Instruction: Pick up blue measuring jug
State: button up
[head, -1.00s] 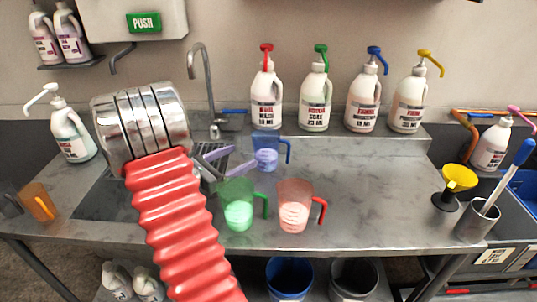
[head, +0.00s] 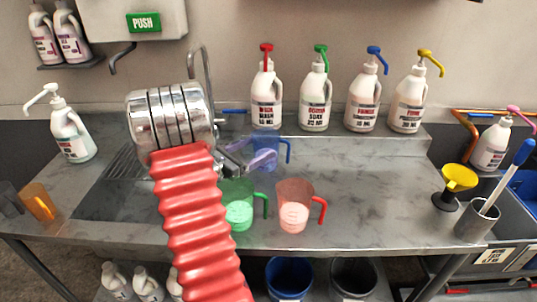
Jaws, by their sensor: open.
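The blue measuring jug (head: 267,137) stands upright on the steel counter, right of the tap, with its handle to the right. My gripper (head: 250,153) has lavender fingers and is open. Its fingers reach right, to the jug's left side and across its front in this view. They overlap the jug's lower body and partly hide it. I cannot tell whether they touch it or whether the jug is between them.
A green jug (head: 238,211) and a red jug (head: 294,207) stand close in front. Several pump bottles (head: 314,101) line the back ledge. An orange jug (head: 39,202) is at far left. A yellow funnel (head: 458,179) stands right. The counter's right middle is clear.

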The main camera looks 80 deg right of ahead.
aim_at(275, 139)
jog(key=shift+s+d, duration=0.3)
jog(key=shift+d, duration=0.15)
jog(key=shift+d, duration=0.1)
jog(key=shift+x, duration=2.55)
jog(key=shift+c, duration=0.5)
jog(key=shift+r, duration=0.1)
jog(key=c, duration=1)
jog(key=shift+o, duration=0.2)
notch_tip(275, 139, up, 10)
